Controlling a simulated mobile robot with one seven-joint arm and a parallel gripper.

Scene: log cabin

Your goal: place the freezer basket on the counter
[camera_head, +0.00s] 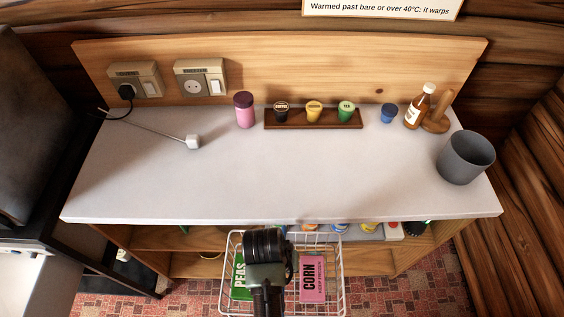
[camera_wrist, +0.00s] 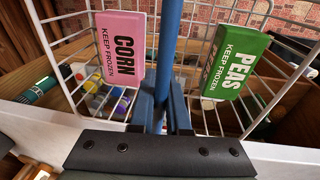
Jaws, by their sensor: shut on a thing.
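The white wire freezer basket (camera_head: 342,275) hangs from my gripper (camera_head: 268,278) in front of the counter (camera_head: 280,185), at the lower middle of the head view. A green peas pack (camera_head: 240,275) and a pink corn pack (camera_head: 312,278) are in it. In the wrist view my gripper (camera_wrist: 162,100) is shut on a blue bar over the basket's middle, between the corn pack (camera_wrist: 120,48) and the peas pack (camera_wrist: 235,62). My arm hides the basket's middle in the head view. The counter's pale top has a broad bare middle.
A pink jar (camera_head: 244,110), a rack of small jars (camera_head: 313,118), a blue cup (camera_head: 388,113), a bottle (camera_head: 418,107) and a grey pot (camera_head: 466,158) line the back and right. Shelves below hold items.

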